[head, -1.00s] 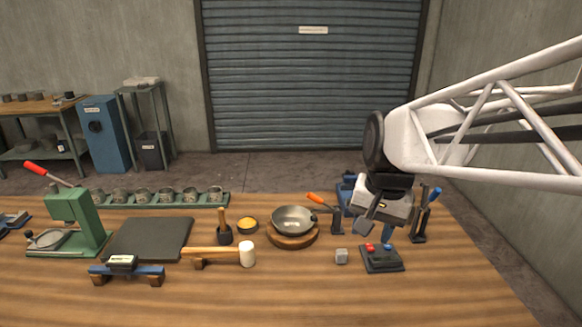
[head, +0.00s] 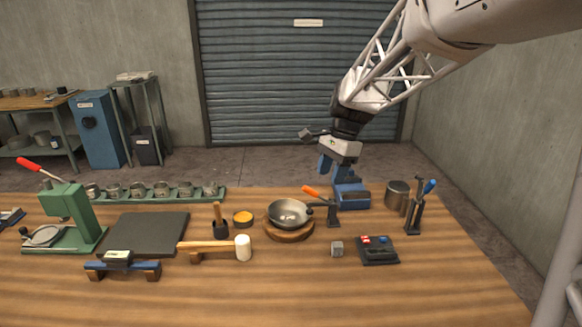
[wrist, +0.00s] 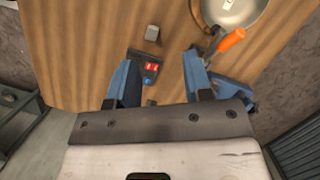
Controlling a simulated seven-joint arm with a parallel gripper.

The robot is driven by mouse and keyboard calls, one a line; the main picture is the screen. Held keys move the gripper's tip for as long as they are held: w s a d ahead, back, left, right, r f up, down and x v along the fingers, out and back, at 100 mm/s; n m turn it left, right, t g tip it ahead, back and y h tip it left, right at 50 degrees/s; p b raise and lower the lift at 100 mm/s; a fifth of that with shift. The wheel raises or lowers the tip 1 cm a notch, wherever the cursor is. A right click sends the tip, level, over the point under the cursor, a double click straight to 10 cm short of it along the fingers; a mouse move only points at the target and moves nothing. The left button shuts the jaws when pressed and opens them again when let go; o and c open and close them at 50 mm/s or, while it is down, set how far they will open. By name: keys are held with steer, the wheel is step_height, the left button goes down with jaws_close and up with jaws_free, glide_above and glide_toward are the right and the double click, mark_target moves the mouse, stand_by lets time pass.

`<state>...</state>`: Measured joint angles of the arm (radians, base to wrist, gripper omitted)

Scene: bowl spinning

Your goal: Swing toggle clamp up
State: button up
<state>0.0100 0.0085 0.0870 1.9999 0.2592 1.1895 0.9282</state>
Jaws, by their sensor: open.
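The toggle clamp (head: 333,213) is a dark bracket just right of the metal bowl (head: 287,212), with an orange handle (head: 311,191) slanting up and left towards the bowl's rim. My gripper (head: 333,165) is open and empty, raised above and behind the clamp. In the wrist view my gripper (wrist: 160,80) has its blue fingers wide apart, with nothing between the tips. The orange handle (wrist: 232,40) lies right of the right finger there, outside the jaws and apart from them. The bowl (wrist: 235,10) is cut off by the top edge. Part of the clamp's base is hidden by that finger.
A blue fixture (head: 351,196) stands behind the clamp, close under my gripper. A control box (head: 377,250) with red and blue buttons and a small grey cube (head: 337,249) lie in front. A metal cup (head: 397,195) and a blue-handled clamp (head: 417,210) stand right.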

mark_target(308, 191)
steer(key=w+a+f+m+g+y, duration=0.1)
steer(key=w+f+m, duration=0.3)
steer(key=w, duration=0.9)
step_height(308, 191, down, 2)
steer(key=shift+w+a+f+m, duration=0.15)
steer(key=shift+w+a+m, duration=0.05)
steer(key=shift+a+m, duration=0.2)
steer(key=shift+f, duration=0.2)
steer(key=shift+x, duration=3.7)
steer(key=shift+s+a, duration=0.1)
steer(key=shift+s, duration=0.1)
steer(key=shift+c, duration=0.4)
jaws_close()
